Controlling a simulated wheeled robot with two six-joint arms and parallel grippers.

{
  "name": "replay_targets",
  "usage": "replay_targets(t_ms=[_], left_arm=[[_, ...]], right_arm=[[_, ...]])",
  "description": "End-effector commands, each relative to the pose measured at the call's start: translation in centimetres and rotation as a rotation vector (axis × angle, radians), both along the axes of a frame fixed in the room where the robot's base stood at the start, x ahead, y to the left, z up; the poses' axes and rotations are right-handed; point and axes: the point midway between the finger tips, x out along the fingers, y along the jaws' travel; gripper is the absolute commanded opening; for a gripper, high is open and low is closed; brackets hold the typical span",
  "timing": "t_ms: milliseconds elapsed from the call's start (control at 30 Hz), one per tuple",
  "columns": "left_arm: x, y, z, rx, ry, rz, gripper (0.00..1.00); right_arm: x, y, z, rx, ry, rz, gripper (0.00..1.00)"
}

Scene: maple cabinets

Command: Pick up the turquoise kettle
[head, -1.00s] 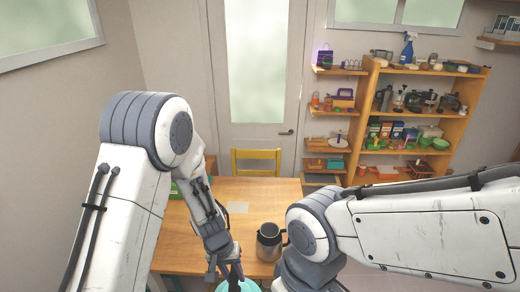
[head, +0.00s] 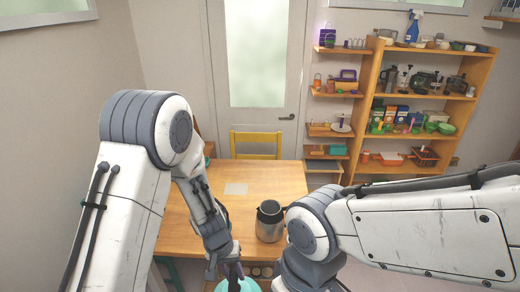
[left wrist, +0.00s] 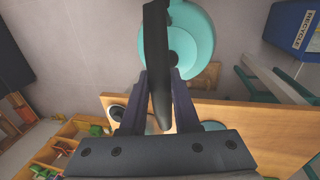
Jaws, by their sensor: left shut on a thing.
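The turquoise kettle (head: 238,286) shows only in part at the bottom edge of the head view, under my left gripper (head: 234,270). In the left wrist view, the kettle's round turquoise body (left wrist: 198,40) is at the top, with its dark handle (left wrist: 157,65) running down between the fingers. My left gripper (left wrist: 160,85) is shut on the handle. The kettle's lower part is cut off in the head view. My right arm comes in from the right, and its gripper is not visible.
A wooden table (head: 190,235) lies ahead, with a steel jug (head: 269,222) and a pale sheet (head: 236,189) on it. A yellow chair (head: 256,143) stands behind. Loaded shelves (head: 428,103) are at the right. A blue recycle bin (left wrist: 290,30) shows in the wrist view.

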Motion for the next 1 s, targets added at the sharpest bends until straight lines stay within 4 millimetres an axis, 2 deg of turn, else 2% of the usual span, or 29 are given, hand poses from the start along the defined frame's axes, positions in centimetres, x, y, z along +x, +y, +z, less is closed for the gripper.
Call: replay_targets(t_ms=[33, 200, 567, 667, 833, 1000], left_arm=[[0.1, 0.0, -1.6, -0.001, -0.003, 0.001, 0.00], [0.1, 0.0, -3.1, -0.001, -0.003, 0.001, 0.00], [0.2, -0.1, -3.1, -0.003, -0.003, -0.006, 0.00], [0.3, -0.1, -2.5, -0.006, -0.006, -0.024, 0.00], [0.7, 0.2, -0.2, -0.001, -0.009, -0.083, 0.00], [1.3, 0.6, 4.1, -0.002, -0.012, -0.197, 0.00]], right_arm=[[0.0, 0.0, -1.7, 0.000, 0.000, 0.000, 0.50], [0.0, 0.0, -3.2, 0.000, 0.000, -0.001, 0.50], [0.0, 0.0, -3.5, 0.001, -0.001, -0.001, 0.50], [0.0, 0.0, -3.5, 0.001, -0.001, -0.001, 0.50], [0.0, 0.0, -3.5, 0.001, -0.001, -0.001, 0.50], [0.0, 0.0, -3.5, 0.001, -0.001, -0.001, 0.50]])
